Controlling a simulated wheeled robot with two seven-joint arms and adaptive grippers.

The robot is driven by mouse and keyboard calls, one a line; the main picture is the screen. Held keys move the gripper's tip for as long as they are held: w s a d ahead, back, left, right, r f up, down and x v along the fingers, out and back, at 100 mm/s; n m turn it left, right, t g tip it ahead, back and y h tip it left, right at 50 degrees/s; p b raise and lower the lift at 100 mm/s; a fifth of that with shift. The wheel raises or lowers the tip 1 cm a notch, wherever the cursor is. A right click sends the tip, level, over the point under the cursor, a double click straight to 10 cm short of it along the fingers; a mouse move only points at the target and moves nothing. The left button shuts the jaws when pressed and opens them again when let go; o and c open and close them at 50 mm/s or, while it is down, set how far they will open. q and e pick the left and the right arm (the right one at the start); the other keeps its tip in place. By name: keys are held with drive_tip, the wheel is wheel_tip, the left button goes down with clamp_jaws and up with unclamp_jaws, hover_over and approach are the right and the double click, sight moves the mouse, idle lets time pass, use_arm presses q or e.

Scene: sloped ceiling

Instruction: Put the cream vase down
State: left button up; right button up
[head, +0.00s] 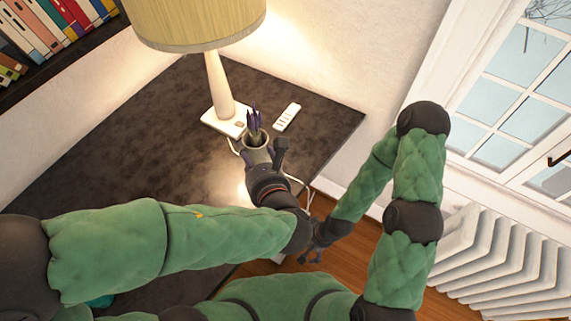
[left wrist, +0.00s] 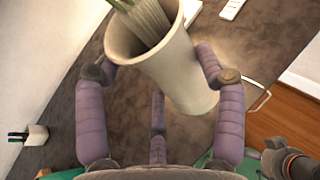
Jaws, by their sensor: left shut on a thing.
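The cream vase (head: 257,154) is over the dark desk (head: 150,140), close to the lamp base. Purple stems (head: 255,122) stick out of its top. My left gripper (head: 265,160) is shut on it. In the left wrist view the vase (left wrist: 165,70) is tilted in the picture, with purple fingers of the left gripper (left wrist: 160,78) on both sides of it. Pale green-tipped stalks (left wrist: 145,20) show in its mouth. I cannot tell whether its base touches the desk. My right gripper (head: 314,243) hangs low beyond the desk's right edge, small and dark; its opening is unclear.
A lamp (head: 218,85) with a yellowish shade stands just behind the vase. A white slab-like item (head: 287,117) lies right of it, near a cable. Books (head: 40,35) are at upper left. A white radiator (head: 490,250) and window are at right. The desk's left part looks bare.

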use_arm(q)
drive_tip(key=shift+w+d+r+m+h+b, duration=0.1)
drive_tip(key=shift+w+d+m+h+b, duration=0.1)
drive_tip(key=shift+d, duration=0.15)
drive_tip(key=shift+w+d+r+m+h+b, duration=0.1)
drive_tip(key=shift+d+m, duration=0.1)
drive_tip(key=shift+d, duration=0.15)
drive_tip(key=shift+w+d+f, duration=0.15)
drive_tip(key=shift+w, duration=0.2)
drive_tip(key=w+d+f+b, duration=0.2)
drive_tip(key=w+f+b, duration=0.6)
drive_tip(key=w+f, duration=0.4)
drive_tip(key=shift+w+d+f, duration=0.2)
drive_tip(key=shift+w, duration=0.35)
use_arm(e)
wheel_tip(320, 180, down, 9)
drive_tip(key=shift+w+d, duration=0.2)
drive_tip(key=shift+d, duration=0.2)
use_arm(q)
drive_tip(key=shift+f, duration=0.15)
drive_tip(key=o, duration=1.7)
drive_tip(key=shift+f, duration=0.1)
use_arm(e)
drive_tip(key=shift+f, duration=0.1)
